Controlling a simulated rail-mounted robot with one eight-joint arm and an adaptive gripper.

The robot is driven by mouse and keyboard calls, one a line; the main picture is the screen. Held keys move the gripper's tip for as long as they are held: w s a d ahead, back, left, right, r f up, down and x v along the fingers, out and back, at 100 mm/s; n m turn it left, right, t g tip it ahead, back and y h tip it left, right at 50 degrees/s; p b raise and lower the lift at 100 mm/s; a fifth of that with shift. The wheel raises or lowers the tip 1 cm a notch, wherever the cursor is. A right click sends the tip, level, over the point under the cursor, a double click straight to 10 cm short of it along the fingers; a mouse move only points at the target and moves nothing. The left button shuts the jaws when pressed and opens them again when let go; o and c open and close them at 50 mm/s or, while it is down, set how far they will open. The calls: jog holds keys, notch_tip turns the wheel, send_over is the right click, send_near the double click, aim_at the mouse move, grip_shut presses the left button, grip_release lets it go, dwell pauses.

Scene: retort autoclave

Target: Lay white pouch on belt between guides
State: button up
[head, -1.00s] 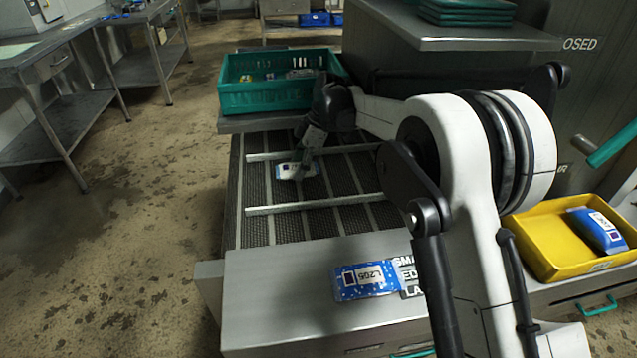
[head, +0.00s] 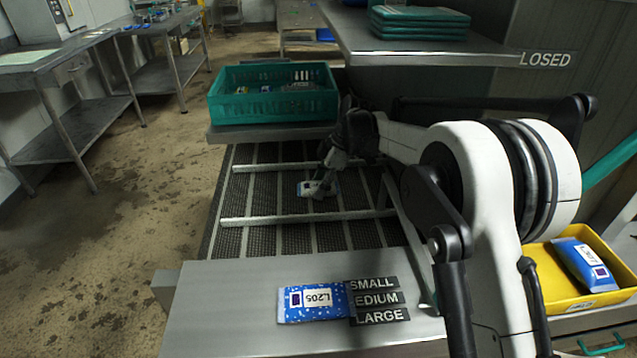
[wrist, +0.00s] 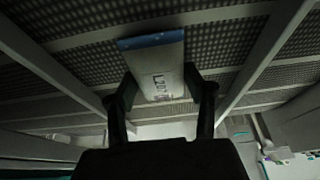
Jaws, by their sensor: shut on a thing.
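The white pouch (head: 318,188), with blue ends, is over the dark slatted belt (head: 262,193) between two pale metal guides. One guide (head: 290,167) is on the far side and the other (head: 300,218) on the near side. My gripper (head: 322,186) points down and is shut on the pouch. In the wrist view, the pouch (wrist: 160,72) is between both fingers (wrist: 163,98), with its L207-like label partly readable and a blue end showing. I cannot tell whether its underside touches the belt.
A green crate (head: 272,104) with small items stands beyond the belt. A blue pouch (head: 312,301) lies on the near metal plate beside SMALL, EDIUM and LARGE labels (head: 380,299). A yellow tray (head: 545,292) at right holds another blue pouch (head: 583,265). A shelf (head: 420,45) overhangs the back right.

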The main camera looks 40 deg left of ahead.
jog(key=o, duration=1.2)
jog(key=shift+f, duration=0.1)
jog(key=shift+p+v, duration=0.7)
jog(key=shift+v, duration=1.5)
jog(key=shift+s, duration=0.1)
